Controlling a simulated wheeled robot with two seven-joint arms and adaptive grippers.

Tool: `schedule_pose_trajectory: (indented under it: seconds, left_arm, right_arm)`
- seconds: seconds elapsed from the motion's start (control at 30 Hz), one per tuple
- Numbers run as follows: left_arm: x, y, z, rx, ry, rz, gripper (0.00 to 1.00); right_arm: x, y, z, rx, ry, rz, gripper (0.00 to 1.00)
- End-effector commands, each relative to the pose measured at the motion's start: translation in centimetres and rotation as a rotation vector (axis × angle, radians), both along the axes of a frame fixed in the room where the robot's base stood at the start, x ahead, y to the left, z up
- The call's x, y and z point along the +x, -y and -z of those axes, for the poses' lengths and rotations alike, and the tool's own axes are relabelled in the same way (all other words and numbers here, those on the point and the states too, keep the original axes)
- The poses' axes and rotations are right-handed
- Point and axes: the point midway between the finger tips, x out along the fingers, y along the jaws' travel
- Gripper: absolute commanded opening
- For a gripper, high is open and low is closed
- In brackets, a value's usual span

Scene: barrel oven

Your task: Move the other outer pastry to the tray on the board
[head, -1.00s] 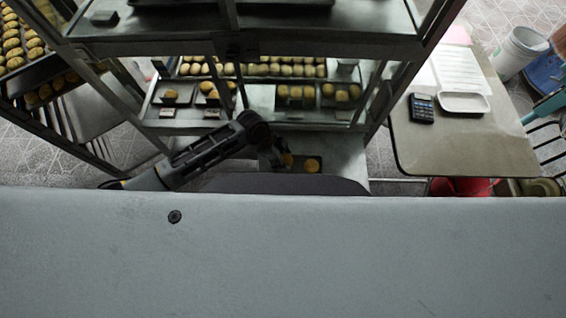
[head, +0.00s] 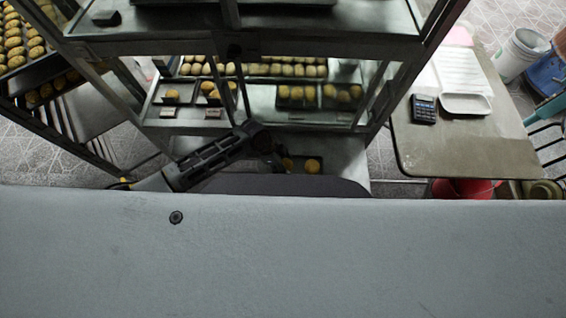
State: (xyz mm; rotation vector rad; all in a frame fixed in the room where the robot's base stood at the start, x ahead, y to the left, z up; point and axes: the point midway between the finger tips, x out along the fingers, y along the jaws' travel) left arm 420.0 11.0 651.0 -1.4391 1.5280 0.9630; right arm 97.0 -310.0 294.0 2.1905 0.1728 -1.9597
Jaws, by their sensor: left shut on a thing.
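My left gripper (head: 280,161) is at the lower middle of the head view, in front of the rack, and is shut on a round golden pastry (head: 288,164). The fingers partly hide this pastry. Another golden pastry (head: 312,166) lies just to its right on a small dark tray (head: 318,173). The near part of the tray is hidden behind a dark curved edge, and I cannot tell whether the held pastry touches the tray. My right gripper is not in view.
Rack shelves behind hold small trays of pastries (head: 297,92) and a long row of pastries (head: 290,70). Rack posts stand close to my left arm. At right, a table (head: 440,145) holds a calculator (head: 423,109) and a white dish (head: 465,103).

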Motion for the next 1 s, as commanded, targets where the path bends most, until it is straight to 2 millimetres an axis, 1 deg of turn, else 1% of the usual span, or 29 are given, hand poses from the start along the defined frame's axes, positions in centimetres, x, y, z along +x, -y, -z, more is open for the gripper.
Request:
schedule_pose_trajectory:
  seconds: [0.37, 0.4, 0.53, 0.87, 1.0]
  left_arm:
    - [0.01, 0.01, 0.28, 0.0, 0.0, 0.0, 0.29]
    - [0.01, 0.0, 0.24, 0.0, 0.0, 0.0, 0.57]
    - [0.02, 0.0, 0.22, 0.0, 0.0, 0.0, 0.74]
    - [0.03, 0.0, 0.17, 0.0, 0.001, 0.0, 0.74]
    - [0.03, -0.01, -0.16, 0.0, 0.001, 0.0, 0.74]
  right_arm:
    - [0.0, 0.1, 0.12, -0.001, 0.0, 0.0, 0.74]
    - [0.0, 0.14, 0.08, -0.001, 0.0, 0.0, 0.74]
    - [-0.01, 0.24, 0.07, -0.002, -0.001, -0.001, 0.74]
    - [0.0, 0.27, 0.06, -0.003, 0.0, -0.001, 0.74]
    - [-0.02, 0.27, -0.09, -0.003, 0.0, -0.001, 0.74]
